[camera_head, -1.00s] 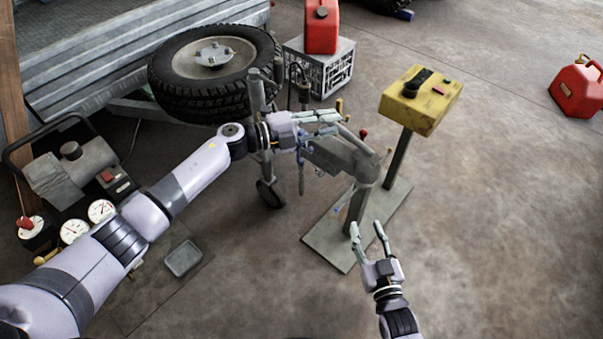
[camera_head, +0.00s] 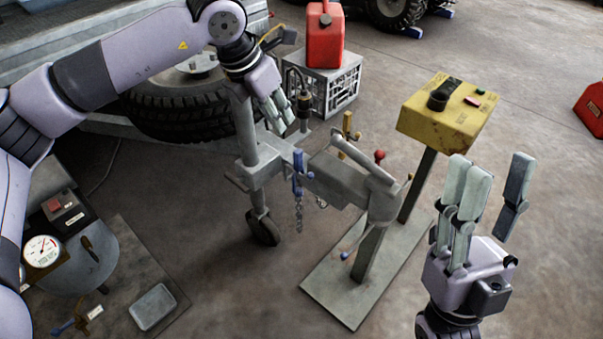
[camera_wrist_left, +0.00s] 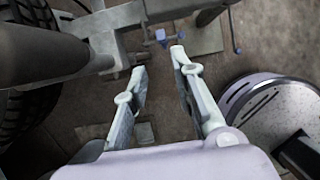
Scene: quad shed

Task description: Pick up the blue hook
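The blue hook (camera_head: 298,172) hangs on the side of the grey trailer coupling, with a short chain (camera_head: 299,214) below it. In the left wrist view a small blue part (camera_wrist_left: 161,37), apparently the hook, shows just beyond the fingertips. My left gripper (camera_head: 272,112) is above and to the left of the hook in the head view. In the left wrist view its fingers (camera_wrist_left: 157,62) are apart with nothing between them. My right gripper (camera_head: 492,182) is raised at the right, open and empty, well clear of the hook.
The grey coupling (camera_head: 350,180) reaches toward a stand with a yellow box (camera_head: 448,112). A wheel (camera_head: 180,105), a crate (camera_head: 330,85) and a red can (camera_head: 325,35) stand behind. Gauges (camera_head: 42,251) and a tray (camera_head: 153,307) are at lower left.

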